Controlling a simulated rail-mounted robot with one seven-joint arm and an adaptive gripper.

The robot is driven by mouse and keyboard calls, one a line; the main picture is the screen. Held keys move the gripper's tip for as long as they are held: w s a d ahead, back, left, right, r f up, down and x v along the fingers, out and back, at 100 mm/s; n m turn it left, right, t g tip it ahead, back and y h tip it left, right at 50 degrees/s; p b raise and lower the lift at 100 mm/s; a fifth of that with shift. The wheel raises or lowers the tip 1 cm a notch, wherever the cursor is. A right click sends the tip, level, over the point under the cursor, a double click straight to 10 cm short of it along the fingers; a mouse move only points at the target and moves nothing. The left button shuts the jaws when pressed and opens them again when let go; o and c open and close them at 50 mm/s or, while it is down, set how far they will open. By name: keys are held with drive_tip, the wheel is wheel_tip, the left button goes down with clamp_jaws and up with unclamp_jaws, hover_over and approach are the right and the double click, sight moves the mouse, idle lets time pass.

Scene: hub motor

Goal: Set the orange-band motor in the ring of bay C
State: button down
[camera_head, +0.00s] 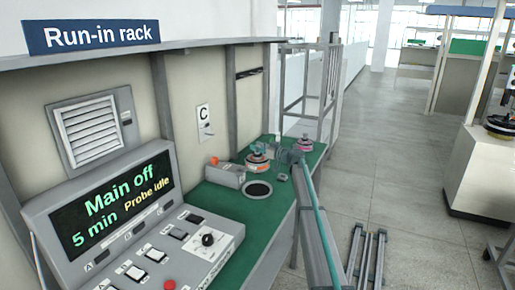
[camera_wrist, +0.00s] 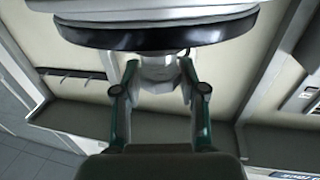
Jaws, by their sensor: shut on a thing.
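The orange-band motor (camera_head: 258,160) is above the green bench, behind the ring (camera_head: 258,190) of bay C, which shows a dark, empty-looking middle. My gripper (camera_head: 278,153) reaches it from the right. In the wrist view, my gripper (camera_wrist: 160,75) is shut on a pale stem under a wide disc with a black rim (camera_wrist: 150,32). I take this to be the orange-band motor, though its band does not show there. I cannot tell how high the motor is above the bench.
A pink-band motor (camera_head: 305,143) stands farther back on the green bench (camera_head: 270,222). A grey box (camera_head: 225,174) with an orange knob sits left of the ring, under the C sign (camera_head: 204,121). The console (camera_head: 135,215) reads "Main off". A metal frame (camera_head: 310,95) stands behind.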

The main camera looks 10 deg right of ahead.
drive_tip(key=shift+f+b, duration=5)
drive_tip(key=shift+b, duration=0.75)
drive_tip(key=shift+f+b, duration=1.9)
drive_tip(key=shift+b, duration=1.2)
drive_tip(key=c, duration=0.8)
unclamp_jaws()
drive_tip(key=shift+s+r, duration=0.1)
drive_tip(key=shift+o, duration=1.2)
